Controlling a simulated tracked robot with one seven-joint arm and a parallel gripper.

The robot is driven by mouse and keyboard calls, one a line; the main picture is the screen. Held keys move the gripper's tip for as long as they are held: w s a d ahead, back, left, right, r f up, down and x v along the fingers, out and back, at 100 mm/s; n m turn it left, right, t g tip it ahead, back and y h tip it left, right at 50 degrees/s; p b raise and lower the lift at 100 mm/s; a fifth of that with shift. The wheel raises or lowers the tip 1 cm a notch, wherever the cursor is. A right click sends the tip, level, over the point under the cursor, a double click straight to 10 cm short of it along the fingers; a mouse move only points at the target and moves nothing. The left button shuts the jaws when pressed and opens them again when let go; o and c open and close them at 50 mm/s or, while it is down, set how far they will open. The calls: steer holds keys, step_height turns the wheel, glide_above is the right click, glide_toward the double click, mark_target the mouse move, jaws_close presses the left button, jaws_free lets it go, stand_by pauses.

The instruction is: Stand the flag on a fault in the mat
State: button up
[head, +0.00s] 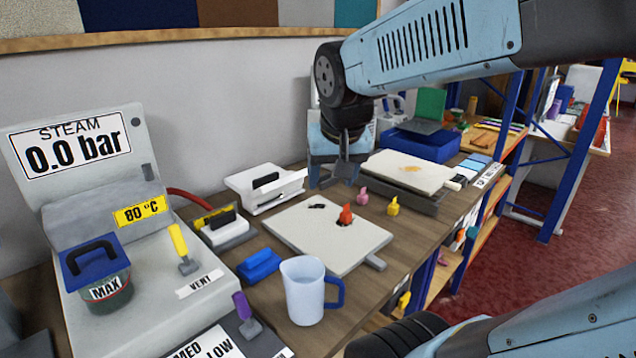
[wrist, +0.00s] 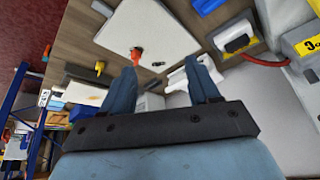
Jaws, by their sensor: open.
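The pale mat (head: 320,250) lies on the bench and also shows in the wrist view (wrist: 150,28). A red-orange flag (head: 346,213) stands upright on it, at a dark mark near its right edge; it also shows in the wrist view (wrist: 136,55). A second dark mark (head: 317,206) lies bare near the mat's far edge. A pink flag (head: 362,197) and a yellow flag (head: 393,207) stand on the bench just beyond the mat's right corner. My gripper (head: 336,180) is open and empty above the bench behind the mat; its spread fingers show in the wrist view (wrist: 162,72).
A white jug (head: 303,290) and blue block (head: 258,265) stand close to the mat's near side. A white tool (head: 265,187) sits behind it. A pale slab (head: 408,171) on a dark base lies to the right. The steam unit (head: 110,230) fills the left.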

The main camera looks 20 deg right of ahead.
steer(key=s+a+n, duration=0.1)
steer(key=s+n, duration=0.1)
steer(key=s, duration=0.1)
steer(key=s+a+r+n+y, duration=0.1)
steer(key=shift+s+a+t, duration=0.3)
steer(key=shift+s+a, duration=0.05)
steer(key=shift+s, duration=0.05)
